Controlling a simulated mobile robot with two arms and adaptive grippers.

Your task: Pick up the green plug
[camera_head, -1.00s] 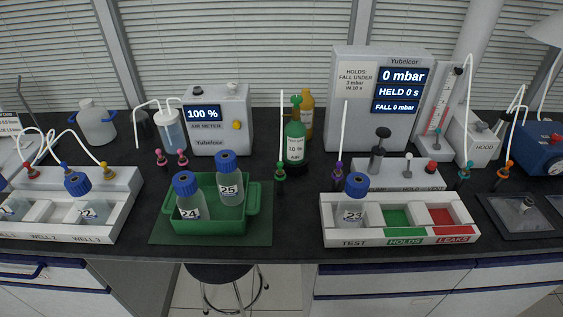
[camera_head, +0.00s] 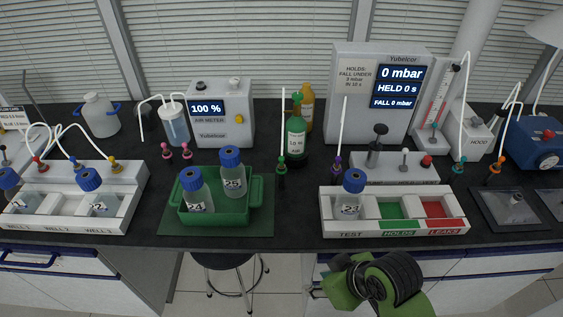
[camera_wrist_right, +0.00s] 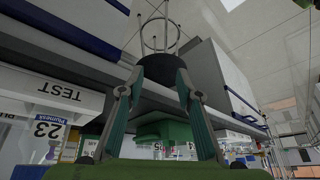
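The green plug (camera_head: 281,167) stands upright on the dark bench, between the green crate and the white test rack. A thin white tube rises from it, in front of a green bottle. My right gripper (camera_head: 339,288) shows at the bottom of the head view, low in front of the bench edge, apart from the plug. In the right wrist view its two fingers (camera_wrist_right: 155,84) are spread with nothing between them. I cannot make out the green plug in that view. My left gripper is not in view.
The green crate (camera_head: 186,217) holds two blue-capped bottles. The test rack (camera_head: 338,230) holds bottle 23 (camera_head: 352,197). A purple plug (camera_head: 335,166) stands right of the green one. A stool (camera_head: 222,262) stands below the bench. Bare bench lies between crate and rack.

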